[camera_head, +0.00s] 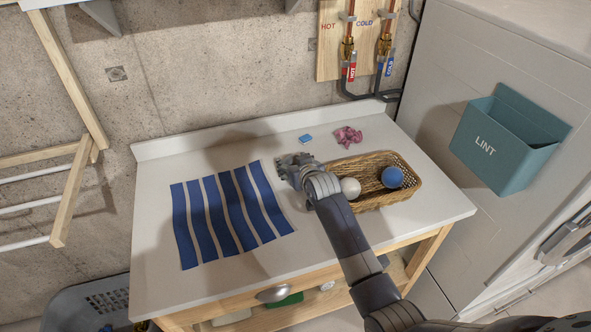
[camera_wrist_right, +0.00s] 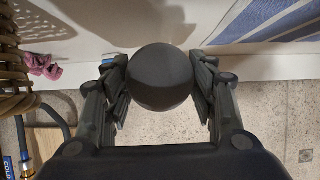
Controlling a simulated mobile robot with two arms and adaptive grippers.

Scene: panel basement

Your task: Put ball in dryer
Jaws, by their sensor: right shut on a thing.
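My right gripper (camera_head: 292,163) is above the white table, left of the wicker basket. In the right wrist view it (camera_wrist_right: 160,85) is shut on a dark grey ball (camera_wrist_right: 160,78), which sits between its two fingers. That ball is hardly visible in the head view. The wicker basket (camera_head: 372,203) holds a pale ball (camera_head: 350,188) and a blue ball (camera_head: 392,177). A white appliance (camera_head: 535,55), which looks like the dryer, stands at the right; its front is only partly in view. My left gripper is not in view.
A striped blue cloth (camera_head: 227,215) lies on the table (camera_head: 160,285). A small blue item (camera_head: 305,138) and a pink crumpled cloth (camera_head: 348,136) lie near the back. A teal LINT bin (camera_head: 505,145) juts from the appliance's side. A wooden rack (camera_head: 72,190) stands at the left.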

